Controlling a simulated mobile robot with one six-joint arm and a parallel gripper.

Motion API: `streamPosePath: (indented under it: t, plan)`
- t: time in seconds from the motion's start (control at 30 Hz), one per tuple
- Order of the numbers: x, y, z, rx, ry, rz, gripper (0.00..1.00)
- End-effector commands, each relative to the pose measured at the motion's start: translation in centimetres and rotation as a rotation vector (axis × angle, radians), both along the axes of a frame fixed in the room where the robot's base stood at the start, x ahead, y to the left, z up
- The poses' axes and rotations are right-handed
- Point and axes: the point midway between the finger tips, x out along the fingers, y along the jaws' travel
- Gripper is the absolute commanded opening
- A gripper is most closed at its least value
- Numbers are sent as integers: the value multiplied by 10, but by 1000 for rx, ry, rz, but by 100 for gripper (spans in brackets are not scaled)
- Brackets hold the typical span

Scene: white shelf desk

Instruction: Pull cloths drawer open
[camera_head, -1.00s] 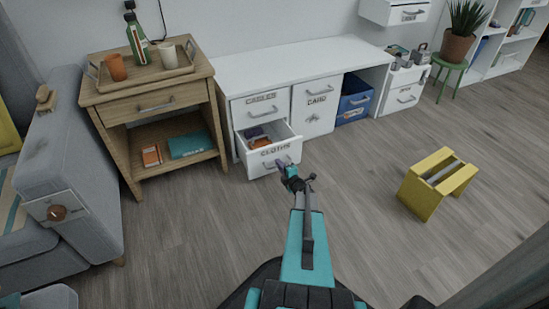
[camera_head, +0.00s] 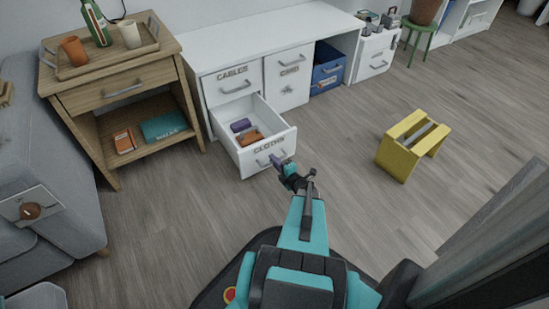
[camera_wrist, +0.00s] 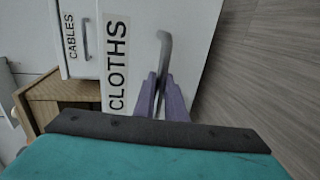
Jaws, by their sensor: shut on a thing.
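The white drawer labelled CLOTHS (camera_head: 248,164) is pulled well out of the white desk in the head view. Inside it lie a purple item (camera_head: 240,125) and an orange-brown item (camera_head: 250,138). My gripper (camera_head: 279,162) is at the drawer's front. In the wrist view, the purple fingers of my gripper (camera_wrist: 161,90) are shut on the grey drawer handle (camera_wrist: 164,48). The CLOTHS label also shows in the wrist view (camera_wrist: 117,60), turned sideways. Part of the handle is hidden between the fingers.
The CABLES drawer (camera_head: 232,86) above is shut. A wooden side table (camera_head: 118,100) with a tray stands left of the desk, beside a grey sofa (camera_head: 60,170). A yellow stool (camera_head: 412,145) stands to the right. The wooden floor between is clear.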

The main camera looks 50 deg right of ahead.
Motion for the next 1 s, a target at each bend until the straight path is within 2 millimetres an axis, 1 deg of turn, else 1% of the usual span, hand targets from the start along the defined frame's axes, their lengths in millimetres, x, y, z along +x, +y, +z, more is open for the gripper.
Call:
streamPosePath:
  t: [0.27, 0.3, 0.37, 0.4, 0.77, 0.87, 1.0]
  plan:
    - [2, 0, 0, 0, 1, -3, 0]
    - [2, 0, 0, 0, 1, -3, 12]
    - [2, 1, 0, 0, 2, -3, 22]
    - [3, 1, 0, 0, 1, -2, 29]
    - [3, 3, 0, 1, 1, 2, 29]
    - [-1, 4, 2, 1, 1, 2, 29]
    - [-11, 8, 5, 1, 2, 1, 29]
